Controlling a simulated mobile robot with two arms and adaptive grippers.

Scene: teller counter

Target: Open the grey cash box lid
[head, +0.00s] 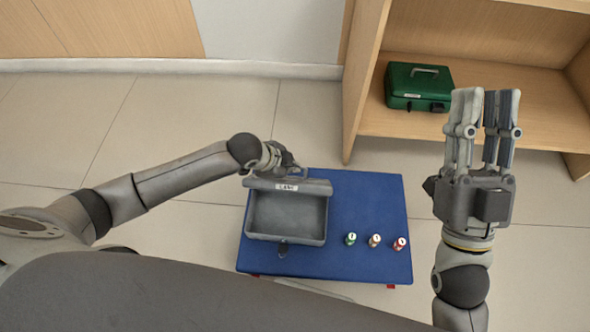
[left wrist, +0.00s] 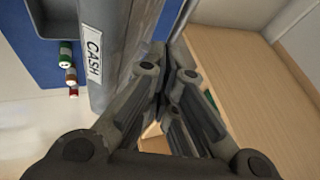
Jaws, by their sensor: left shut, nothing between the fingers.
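The grey cash box (head: 286,240) stands on a blue mat (head: 350,200) in the head view. Its inside shows and looks empty. Its lid (head: 318,187), with a white CASH label, is raised at the far edge. The label (left wrist: 93,53) also shows in the left wrist view. My left gripper (head: 297,169) is at the far side of the lid, close to its handle. In the left wrist view its fingers (left wrist: 170,50) are shut with nothing between them, right beside the lid. Whether they touch it is unclear. My right gripper (head: 484,95) is raised right of the mat, away from the box.
Several small coin-like rolls (head: 374,240) with green, orange and red sides stand on the mat right of the box. A green cash box (head: 420,85) sits on a wooden shelf (head: 540,105) at the back right. The tiled floor is clear behind the mat.

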